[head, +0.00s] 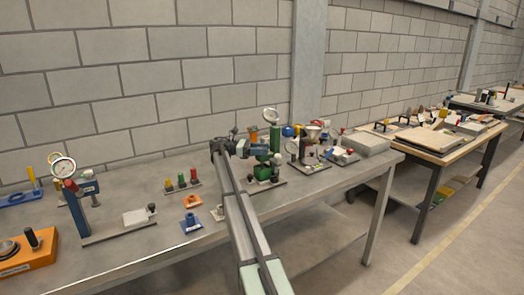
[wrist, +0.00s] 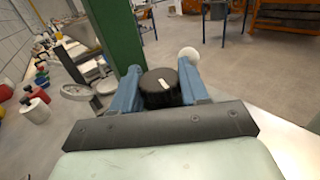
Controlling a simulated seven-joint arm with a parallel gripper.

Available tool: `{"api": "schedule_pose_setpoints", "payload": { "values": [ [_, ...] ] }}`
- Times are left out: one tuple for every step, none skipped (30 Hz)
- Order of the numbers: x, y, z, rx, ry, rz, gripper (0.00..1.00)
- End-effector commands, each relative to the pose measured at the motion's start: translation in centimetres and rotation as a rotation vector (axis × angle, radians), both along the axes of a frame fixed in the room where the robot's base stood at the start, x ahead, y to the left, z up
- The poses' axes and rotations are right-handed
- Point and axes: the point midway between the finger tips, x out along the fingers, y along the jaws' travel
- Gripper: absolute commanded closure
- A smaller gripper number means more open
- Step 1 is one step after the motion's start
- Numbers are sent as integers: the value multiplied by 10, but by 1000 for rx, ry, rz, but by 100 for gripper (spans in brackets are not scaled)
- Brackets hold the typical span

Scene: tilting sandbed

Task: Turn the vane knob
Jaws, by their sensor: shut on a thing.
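The vane knob (wrist: 161,88) is a black round knob with a white mark on top, seen in the wrist view. The two blue fingers of my gripper (wrist: 160,72) stand on either side of it and are shut on it. A green post (wrist: 117,32) rises just behind the knob to the left. In the head view, my arm reaches across the bench to a green device (head: 275,140) with a round gauge on top. My gripper (head: 238,145) is at its left side, and the knob cannot be made out there.
A gauge stand (head: 85,205) and an orange box (head: 28,252) are on the left of the grey bench (head: 165,250). A rack of coloured pegs (head: 181,184) sits left of my gripper. Several small devices (head: 312,150) crowd the right side.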

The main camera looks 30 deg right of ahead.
Motion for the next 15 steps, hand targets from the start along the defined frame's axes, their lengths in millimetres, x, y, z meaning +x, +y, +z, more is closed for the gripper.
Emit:
{"api": "schedule_pose_setpoints", "payload": {
  "values": [
    [1,0,0,-1,1,-7,86],
    [0,0,0,-1,1,-10,86],
    [0,0,0,-1,1,-13,86],
    [0,0,0,-1,1,-15,86],
    [0,0,0,-1,1,-16,86],
    [0,0,0,-1,1,-17,86],
    [0,0,0,-1,1,-17,86],
    [0,0,0,-1,1,-17,86],
    [0,0,0,-1,1,-17,86],
    [0,0,0,-1,1,-17,86],
    [0,0,0,-1,1,-17,86],
    [0,0,0,-1,1,-17,86],
    [0,0,0,-1,1,-16,86],
    [0,0,0,-1,1,-16,86],
    [0,0,0,-1,1,-16,53]
  ]
}}
